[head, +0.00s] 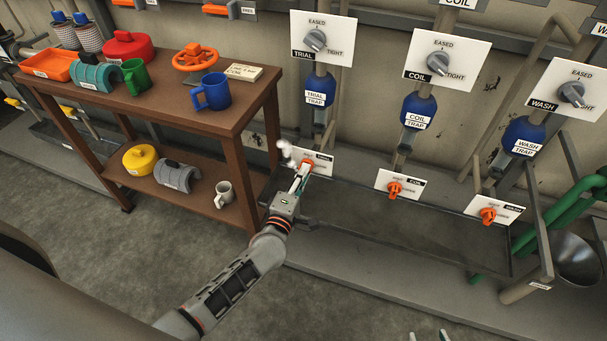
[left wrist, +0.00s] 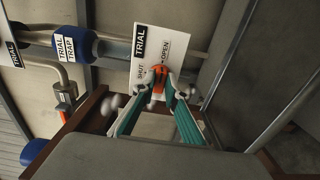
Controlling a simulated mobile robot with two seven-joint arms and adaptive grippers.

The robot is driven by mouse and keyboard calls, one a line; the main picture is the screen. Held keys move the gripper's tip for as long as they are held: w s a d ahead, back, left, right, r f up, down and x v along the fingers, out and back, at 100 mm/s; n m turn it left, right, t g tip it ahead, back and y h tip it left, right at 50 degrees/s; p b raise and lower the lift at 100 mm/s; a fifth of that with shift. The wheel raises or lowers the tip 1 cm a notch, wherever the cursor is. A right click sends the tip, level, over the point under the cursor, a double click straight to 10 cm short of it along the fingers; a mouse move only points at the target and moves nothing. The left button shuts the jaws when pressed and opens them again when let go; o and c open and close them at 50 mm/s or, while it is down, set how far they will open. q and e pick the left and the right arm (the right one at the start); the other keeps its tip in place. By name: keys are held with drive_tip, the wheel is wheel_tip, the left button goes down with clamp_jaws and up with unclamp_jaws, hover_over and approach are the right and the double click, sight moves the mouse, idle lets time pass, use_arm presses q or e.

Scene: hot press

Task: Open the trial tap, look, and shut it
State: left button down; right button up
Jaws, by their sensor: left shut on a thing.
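The trial tap is a small orange handle (head: 306,166) on a white plate (head: 322,162) marked TRIAL, low on the wall. In the left wrist view the orange handle (left wrist: 158,80) sits between the fingertips, and the plate (left wrist: 150,45) reads SHUT and OPEN. My left gripper (head: 303,172) is shut on the handle. Its fingers hide part of the handle, so I cannot tell which mark it points to. White puffs (head: 285,150) hang beside the tap; pale blobs (left wrist: 115,102) also show in the left wrist view. My right gripper (head: 427,336) shows only its separated fingertips at the bottom edge.
Above the tap are the blue trial trap (head: 318,90) and a grey EASED/TIGHT knob (head: 316,40). Similar orange coil (head: 394,189) and wash (head: 488,215) taps stand to the right, above a dark trough (head: 400,225). A wooden bench (head: 150,107) with mugs and valve parts is left.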

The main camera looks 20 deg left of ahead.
use_arm(q)
drive_tip(key=c, duration=2)
unclamp_jaws()
drive_tip(key=shift+d, duration=0.1)
drive_tip(key=shift+c, duration=0.2)
drive_tip(key=s, duration=1.2)
drive_tip(key=shift+a, duration=0.25)
drive_tip(key=s+f+m+g+h+p, duration=0.1)
drive_tip(key=s+f+m+g+p, duration=0.1)
drive_tip(key=s+m, duration=0.8)
drive_tip(key=s+f+m+g+h+p, duration=0.1)
drive_tip(key=s+m+g+p, duration=0.3)
drive_tip(key=s+m, duration=0.6)
drive_tip(key=shift+s+a+f+m+g+p, duration=0.15)
drive_tip(key=shift+a+f+m+g+p, duration=0.2)
drive_tip(key=shift+m+g, duration=0.5)
use_arm(e)
drive_tip(key=shift+m, duration=0.3)
drive_tip(key=r, duration=0.1)
drive_tip(key=a+r, duration=0.1)
drive_tip(key=r, duration=0.2)
drive_tip(key=shift+s+a+r, duration=0.25)
drive_tip(key=shift+s, duration=0.05)
